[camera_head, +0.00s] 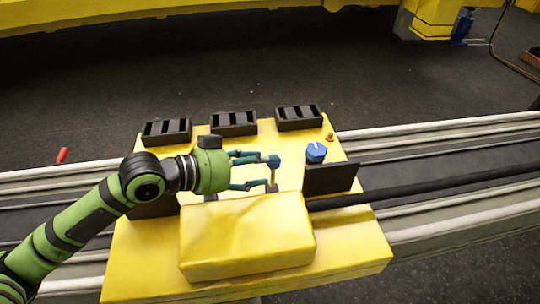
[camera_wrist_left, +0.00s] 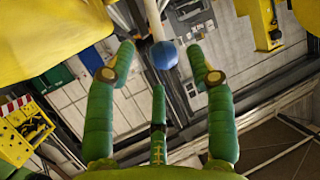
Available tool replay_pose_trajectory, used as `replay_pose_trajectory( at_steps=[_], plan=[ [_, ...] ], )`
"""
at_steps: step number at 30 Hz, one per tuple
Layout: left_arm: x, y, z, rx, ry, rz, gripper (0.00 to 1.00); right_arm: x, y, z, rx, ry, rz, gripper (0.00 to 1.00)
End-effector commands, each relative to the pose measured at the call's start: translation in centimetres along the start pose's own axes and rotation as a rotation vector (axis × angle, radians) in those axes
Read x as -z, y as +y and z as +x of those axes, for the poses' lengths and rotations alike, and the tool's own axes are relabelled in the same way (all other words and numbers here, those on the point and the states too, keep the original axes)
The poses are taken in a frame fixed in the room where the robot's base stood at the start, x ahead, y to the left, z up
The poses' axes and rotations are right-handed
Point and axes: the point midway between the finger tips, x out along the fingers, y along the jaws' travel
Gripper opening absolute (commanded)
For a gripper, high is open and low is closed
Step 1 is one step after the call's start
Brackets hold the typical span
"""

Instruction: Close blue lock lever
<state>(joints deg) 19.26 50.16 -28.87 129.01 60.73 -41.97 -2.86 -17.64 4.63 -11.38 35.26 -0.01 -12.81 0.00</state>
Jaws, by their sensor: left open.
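The blue lock lever (camera_head: 273,161) has a round blue knob on a pale rod and stands upright on the yellow block (camera_head: 355,245). My left gripper (camera_head: 262,172) reaches in from the left, beside the lever, with its fingers apart. In the left wrist view, the blue knob (camera_wrist_left: 164,55) lies between the two spread fingertips, and its pale rod runs up to the top edge. No finger clearly touches the knob. The rod's lower end is partly hidden in the head view. My right gripper is not in view.
A raised yellow box part (camera_head: 247,240) stands in front of the lever. A dark plate (camera_head: 330,179) and a blue hexagonal piece (camera_head: 316,152) are to its right. Dark slotted holders (camera_head: 233,123) line the back edge. A black bar (camera_head: 430,188) extends right. A red piece (camera_head: 62,155) lies at left.

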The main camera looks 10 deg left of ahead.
Motion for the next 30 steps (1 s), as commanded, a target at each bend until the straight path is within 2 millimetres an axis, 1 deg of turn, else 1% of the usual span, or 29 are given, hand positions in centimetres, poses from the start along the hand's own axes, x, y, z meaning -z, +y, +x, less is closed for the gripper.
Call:
replay_pose_trajectory(
  at_steps=[1, 3, 6, 9, 14, 19, 20, 21, 23, 24, 30],
  plan=[
    [0.3, 0.0, 0.7, -0.001, 0.002, -0.004, 0.54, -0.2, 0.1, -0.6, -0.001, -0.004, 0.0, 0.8],
    [0.3, 0.0, 1.7, -0.001, 0.002, -0.002, 0.54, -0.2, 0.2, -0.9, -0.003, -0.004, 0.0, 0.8],
    [0.3, 0.0, 2.9, 0.0, 0.001, -0.003, 0.54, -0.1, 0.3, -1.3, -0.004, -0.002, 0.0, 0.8],
    [0.1, 0.0, 3.6, 0.001, 0.0, -0.001, 0.54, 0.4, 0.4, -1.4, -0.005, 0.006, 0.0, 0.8],
    [0.0, 0.0, 4.0, 0.001, -0.001, 0.002, 0.54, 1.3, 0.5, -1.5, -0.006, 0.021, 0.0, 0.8],
    [0.0, 0.0, 4.0, 0.001, -0.001, 0.001, 0.54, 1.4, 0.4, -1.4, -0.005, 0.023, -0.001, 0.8],
    [0.0, 0.0, 4.0, 0.001, -0.001, 0.001, 0.42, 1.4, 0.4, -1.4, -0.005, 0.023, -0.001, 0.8],
    [0.0, 0.0, 4.0, 0.001, -0.001, 0.001, 0.26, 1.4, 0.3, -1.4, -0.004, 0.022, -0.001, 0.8],
    [0.0, 0.0, 4.0, 0.001, -0.002, 0.001, 0.02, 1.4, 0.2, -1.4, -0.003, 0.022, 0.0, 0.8],
    [-0.1, 0.0, 4.0, 0.001, -0.002, 0.001, 0.0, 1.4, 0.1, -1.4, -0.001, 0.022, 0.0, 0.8],
    [-0.1, -0.1, 4.0, 0.001, -0.006, -0.003, 0.0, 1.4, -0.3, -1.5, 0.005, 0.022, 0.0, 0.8]
  ],
)
